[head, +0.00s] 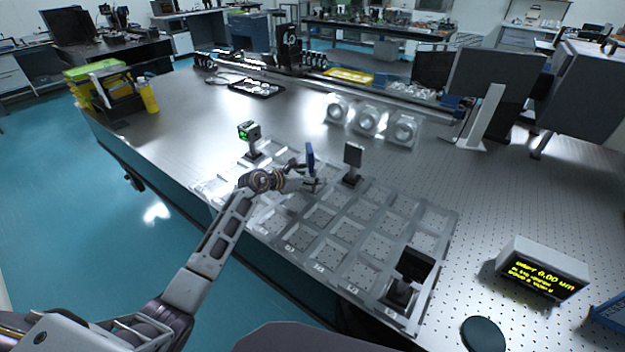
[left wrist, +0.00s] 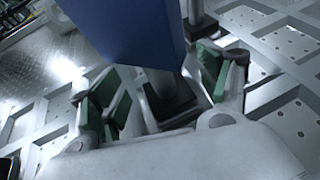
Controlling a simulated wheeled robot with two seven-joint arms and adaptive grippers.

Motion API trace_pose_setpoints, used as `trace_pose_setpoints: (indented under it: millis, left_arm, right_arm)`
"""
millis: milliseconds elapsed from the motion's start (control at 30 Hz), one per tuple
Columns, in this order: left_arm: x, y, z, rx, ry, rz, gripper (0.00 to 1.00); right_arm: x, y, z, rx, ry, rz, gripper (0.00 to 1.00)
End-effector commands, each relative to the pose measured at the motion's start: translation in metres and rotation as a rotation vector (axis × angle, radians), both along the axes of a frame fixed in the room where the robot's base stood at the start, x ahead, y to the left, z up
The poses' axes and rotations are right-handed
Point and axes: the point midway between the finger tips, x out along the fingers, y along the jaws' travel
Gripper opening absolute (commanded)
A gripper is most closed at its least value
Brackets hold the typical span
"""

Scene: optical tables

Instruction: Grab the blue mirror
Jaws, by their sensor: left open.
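The blue mirror (head: 309,156) stands upright over the grid tray in the head view. My left gripper (head: 309,178) is at the mirror, coming in from the left. In the left wrist view the left gripper (left wrist: 160,88) is open, with green finger pads on either side of the mirror's lower part and post. I cannot tell whether either pad touches it. My right gripper is not in view.
The grey grid tray (head: 377,246) has several compartments. A display box (head: 541,268) sits on the table at right.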

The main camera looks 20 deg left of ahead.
Motion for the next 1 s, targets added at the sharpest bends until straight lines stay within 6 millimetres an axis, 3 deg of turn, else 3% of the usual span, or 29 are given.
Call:
trace_pose_setpoints:
  millis: [633,1000]
  left_arm:
    - [0.0057,-0.0041,-0.0026,0.001,-0.001,0.0,0.75]
    - [0.0056,-0.0039,-0.0027,0.001,-0.001,0.0,0.28]
  right_arm:
    - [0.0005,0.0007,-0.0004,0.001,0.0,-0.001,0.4]
    - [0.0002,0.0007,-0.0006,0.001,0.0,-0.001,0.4]
